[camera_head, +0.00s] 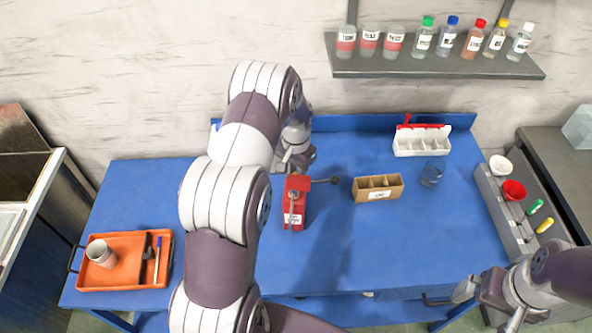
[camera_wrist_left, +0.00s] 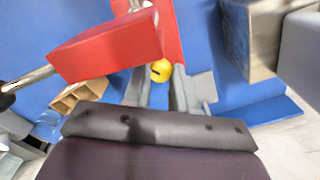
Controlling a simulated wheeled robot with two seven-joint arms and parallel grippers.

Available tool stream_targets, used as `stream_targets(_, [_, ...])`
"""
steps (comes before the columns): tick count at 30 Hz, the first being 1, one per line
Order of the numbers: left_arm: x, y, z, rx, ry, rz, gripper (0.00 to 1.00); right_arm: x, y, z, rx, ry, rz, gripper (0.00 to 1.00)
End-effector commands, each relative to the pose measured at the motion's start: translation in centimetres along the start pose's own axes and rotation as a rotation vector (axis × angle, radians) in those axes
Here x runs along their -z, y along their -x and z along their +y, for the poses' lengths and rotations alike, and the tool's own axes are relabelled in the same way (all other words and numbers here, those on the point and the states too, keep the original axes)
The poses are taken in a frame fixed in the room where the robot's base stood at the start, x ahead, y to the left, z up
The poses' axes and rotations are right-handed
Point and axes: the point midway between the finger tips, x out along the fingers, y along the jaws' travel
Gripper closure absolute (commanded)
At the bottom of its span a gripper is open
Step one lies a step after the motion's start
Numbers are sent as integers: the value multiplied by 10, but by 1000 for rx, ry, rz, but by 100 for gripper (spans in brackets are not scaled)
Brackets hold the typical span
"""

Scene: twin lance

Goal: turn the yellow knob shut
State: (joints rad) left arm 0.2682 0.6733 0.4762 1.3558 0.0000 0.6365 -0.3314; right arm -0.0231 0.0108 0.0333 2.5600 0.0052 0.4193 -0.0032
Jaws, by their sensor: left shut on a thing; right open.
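A red device (camera_head: 296,208) with a white label and a dark-ended lever stands near the middle of the blue table. The yellow knob (camera_wrist_left: 160,71) shows in the left wrist view beside the red body of the device. My left gripper (camera_wrist_left: 158,82) has its fingers on either side of the knob, shut on it. In the head view the left gripper (camera_head: 292,168) is behind the red device, and the knob is hidden there. My right gripper (camera_head: 490,304) is open and empty at the front right, away from the device.
An orange tray (camera_head: 88,278) with a cup and tools is at left. A cardboard box (camera_head: 378,188), a glass beaker (camera_head: 432,173) and a white rack (camera_head: 422,141) stand right of the device. A shelf (camera_head: 440,69) holds several bottles. The table front centre is clear.

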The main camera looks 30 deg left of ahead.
Motion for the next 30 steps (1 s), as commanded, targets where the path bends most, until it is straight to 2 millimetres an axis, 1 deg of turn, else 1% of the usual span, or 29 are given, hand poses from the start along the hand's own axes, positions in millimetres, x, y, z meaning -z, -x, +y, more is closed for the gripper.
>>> stream_targets(5, [1,1,0,1,0,2,100,0,0,0,0,0,0,1])
stream_targets(6, [1,1,0,1,0,2,67,0,0,0,0,0,0,1])
stream_targets(8, [1,1,0,1,0,2,48,0,0,0,0,0,0,1])
stream_targets(16, [0,0,0,0,0,1,47,0,0,0,0,0,0,1])
stream_targets(19, [1,7,0,1,0,3,47,0,-5,0,0,0,0,1])
stream_targets(20, [1,11,0,2,0,5,47,-1,-7,0,0,0,0,1])
stream_targets(23, [2,34,-1,3,0,8,47,-2,-18,0,0,0,0,1])
stream_targets(27, [1,73,0,2,0,7,47,-4,-31,0,0,0,0,1])
stream_targets(30, [1,98,0,2,0,6,47,-4,-36,0,0,0,0,1])
